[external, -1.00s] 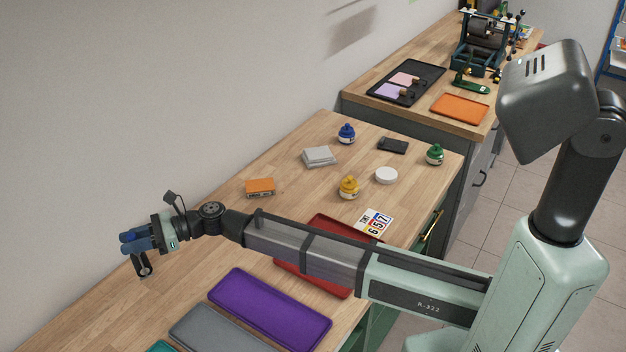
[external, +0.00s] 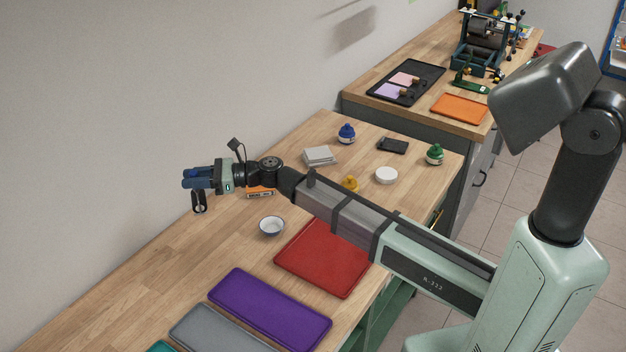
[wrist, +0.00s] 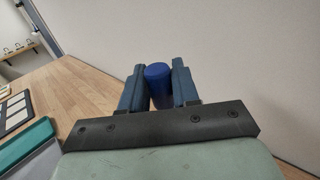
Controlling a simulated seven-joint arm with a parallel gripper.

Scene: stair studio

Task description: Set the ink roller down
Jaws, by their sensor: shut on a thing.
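My gripper (external: 190,179) is shut on the ink roller (external: 199,202), which hangs below the fingers above the wooden workbench, near the wall. Its dark lower part shows in the external view. In the wrist view, a blue cylinder, seemingly its handle (wrist: 158,86), sits between the two fingers of my gripper (wrist: 158,67). The roller's lower end is hidden in the wrist view. It appears held clear of the bench top.
A red tray (external: 325,258), a purple tray (external: 270,308), a grey tray (external: 215,332) and a small bowl (external: 271,226) are on the bench. An orange block (external: 260,193) sits just behind my wrist. Ink bottles stand farther back. Bench left of the trays is clear.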

